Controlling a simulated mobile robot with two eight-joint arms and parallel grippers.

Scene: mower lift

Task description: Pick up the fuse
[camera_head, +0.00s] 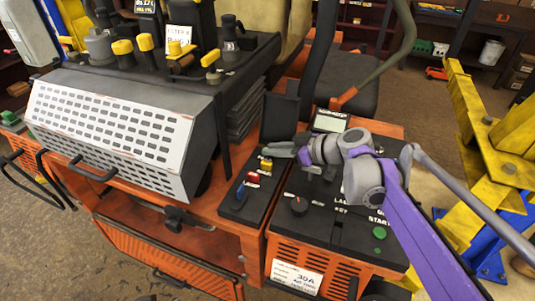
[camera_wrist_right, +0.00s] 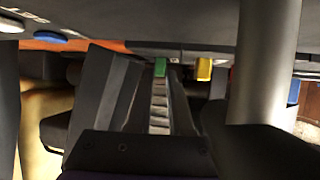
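A row of coloured fuses stands on the mower's black side panel: yellow (camera_head: 266,163), red (camera_head: 253,178) and blue (camera_head: 241,192). In the right wrist view a green fuse (camera_wrist_right: 160,67) shows in the gap between my fingertips, with the yellow fuse (camera_wrist_right: 204,70) beside it. The green one is hidden behind the gripper in the head view. My right gripper (camera_head: 284,150) is at the far end of this row. Its fingers (camera_wrist_right: 158,85) are apart; whether they touch the green fuse I cannot tell. My left gripper is not in view.
The control box (camera_head: 335,222) with a dial, a green start button and a small display (camera_head: 330,121) lies under my right arm. A white perforated cover (camera_head: 110,128) stands at left, yellow lift posts (camera_head: 485,140) at right. A grey post (camera_wrist_right: 265,60) is close in the wrist view.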

